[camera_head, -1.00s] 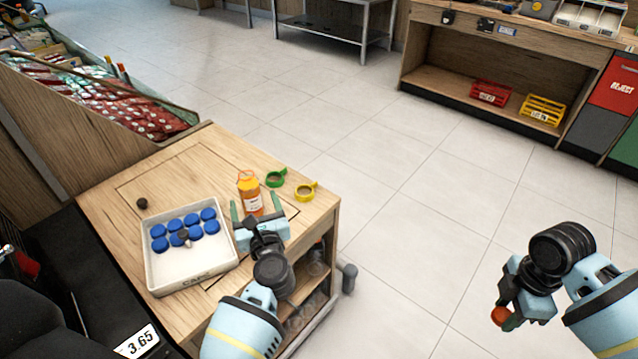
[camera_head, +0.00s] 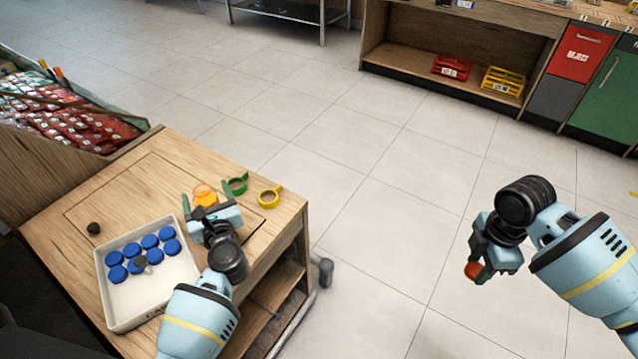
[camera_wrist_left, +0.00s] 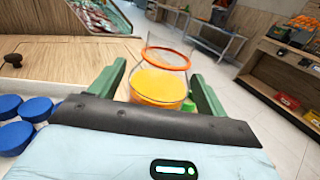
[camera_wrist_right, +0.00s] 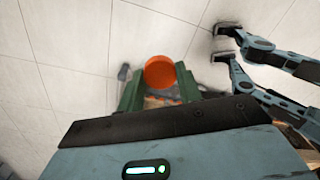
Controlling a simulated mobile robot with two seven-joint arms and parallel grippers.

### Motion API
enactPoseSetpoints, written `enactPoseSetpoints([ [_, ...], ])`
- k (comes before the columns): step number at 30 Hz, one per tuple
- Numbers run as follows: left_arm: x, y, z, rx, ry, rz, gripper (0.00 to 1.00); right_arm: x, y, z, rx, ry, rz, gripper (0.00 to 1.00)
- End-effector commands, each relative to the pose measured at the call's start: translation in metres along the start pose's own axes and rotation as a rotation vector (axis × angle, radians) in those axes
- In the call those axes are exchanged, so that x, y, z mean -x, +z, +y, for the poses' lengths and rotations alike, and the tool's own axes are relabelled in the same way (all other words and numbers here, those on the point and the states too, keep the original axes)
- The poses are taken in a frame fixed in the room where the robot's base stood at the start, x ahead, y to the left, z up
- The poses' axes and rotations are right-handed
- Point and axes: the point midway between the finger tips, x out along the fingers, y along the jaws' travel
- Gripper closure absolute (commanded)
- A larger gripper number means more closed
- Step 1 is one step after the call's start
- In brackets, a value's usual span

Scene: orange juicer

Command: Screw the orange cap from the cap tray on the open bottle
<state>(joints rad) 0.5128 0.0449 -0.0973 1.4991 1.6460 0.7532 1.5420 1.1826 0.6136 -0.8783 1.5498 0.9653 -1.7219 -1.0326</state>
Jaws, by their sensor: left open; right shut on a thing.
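The open bottle (camera_head: 205,197) holds orange juice and stands upright near the table's back edge. It also shows in the left wrist view (camera_wrist_left: 158,88), with an orange ring around its open neck. My left gripper (camera_head: 207,206) is open, with its fingers on either side of the bottle; I cannot tell whether they touch it. My right gripper (camera_head: 481,272) is shut on the orange cap (camera_head: 473,270), held over the floor well right of the table. The cap shows between its fingertips in the right wrist view (camera_wrist_right: 159,72). The cap tray (camera_head: 175,293) stands at the table's left with several blue caps.
A green ring (camera_head: 235,185) and a yellow ring (camera_head: 269,197) lie right of the bottle. A dark knob (camera_head: 94,228) is on the table's left. Red (camera_head: 452,67) and yellow (camera_head: 503,81) crates sit on a far shelf. Open floor separates my right gripper from the table.

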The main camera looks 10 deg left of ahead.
Motion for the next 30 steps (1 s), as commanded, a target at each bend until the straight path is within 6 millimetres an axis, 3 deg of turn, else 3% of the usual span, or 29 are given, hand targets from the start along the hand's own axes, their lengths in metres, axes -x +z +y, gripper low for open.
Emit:
enactPoseSetpoints([
  [13, -0.0011, -0.0013, 0.0029, -0.001, 0.001, 0.002, 0.26, 0.0014, -0.0001, 0.0001, 0.000, 0.001, 0.000, 0.86],
  [26, -0.0011, -0.0009, 0.0029, -0.001, 0.001, 0.002, 0.82, 0.0015, 0.0000, 0.0001, 0.000, 0.001, 0.000, 0.86],
  [30, -0.0014, 0.0002, 0.0027, 0.000, 0.001, -0.001, 0.82, 0.0015, 0.0000, 0.0001, 0.000, 0.001, 0.000, 0.86],
])
